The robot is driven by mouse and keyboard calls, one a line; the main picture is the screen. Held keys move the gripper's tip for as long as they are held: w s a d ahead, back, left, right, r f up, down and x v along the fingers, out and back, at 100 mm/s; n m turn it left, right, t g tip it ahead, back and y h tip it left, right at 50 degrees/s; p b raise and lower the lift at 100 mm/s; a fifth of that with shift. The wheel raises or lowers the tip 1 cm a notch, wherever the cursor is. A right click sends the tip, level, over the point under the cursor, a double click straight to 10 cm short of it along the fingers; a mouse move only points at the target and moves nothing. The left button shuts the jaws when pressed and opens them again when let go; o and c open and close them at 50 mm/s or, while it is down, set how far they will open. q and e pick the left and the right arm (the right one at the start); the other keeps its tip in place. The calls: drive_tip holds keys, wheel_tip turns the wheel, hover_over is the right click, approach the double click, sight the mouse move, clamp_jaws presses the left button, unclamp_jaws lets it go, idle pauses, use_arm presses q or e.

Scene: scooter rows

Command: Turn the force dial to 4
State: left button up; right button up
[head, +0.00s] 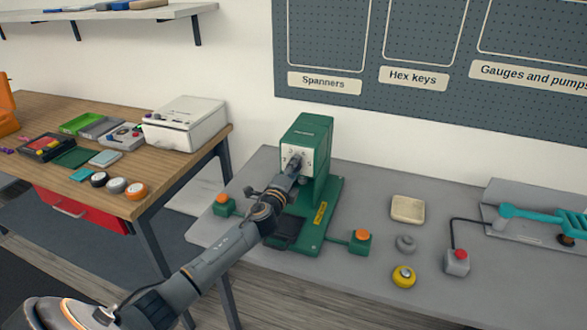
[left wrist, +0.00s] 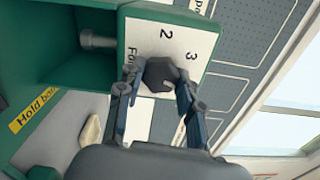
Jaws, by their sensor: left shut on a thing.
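The green press machine (head: 308,150) stands on the grey bench. Its white dial plate (head: 292,155) faces my left arm. In the left wrist view the plate (left wrist: 172,38) shows the numerals 2 and 3 and part of a word starting "Fo". The dark force dial (left wrist: 160,74) sits between the fingers of my left gripper (left wrist: 158,92), which is shut on it. In the head view the left gripper (head: 294,166) covers most of the dial. Which number the dial points to cannot be told. My right gripper is not in view.
Green boxes with orange buttons (head: 360,238) flank the press base. A beige dish (head: 407,209), a grey knob (head: 405,243), a yellow round thing (head: 403,276) and a red-button box (head: 456,262) lie to the right. A wooden table (head: 190,160) stands left.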

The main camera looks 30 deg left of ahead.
use_arm(q)
drive_tip(key=shift+m, duration=0.9)
drive_tip(key=o, duration=1.2)
drive_tip(key=shift+f, duration=0.1)
drive_tip(key=shift+s, duration=0.1)
drive_tip(key=v, duration=1.1)
drive_tip(key=shift+s, duration=0.4)
drive_tip(key=shift+d+f, duration=0.1)
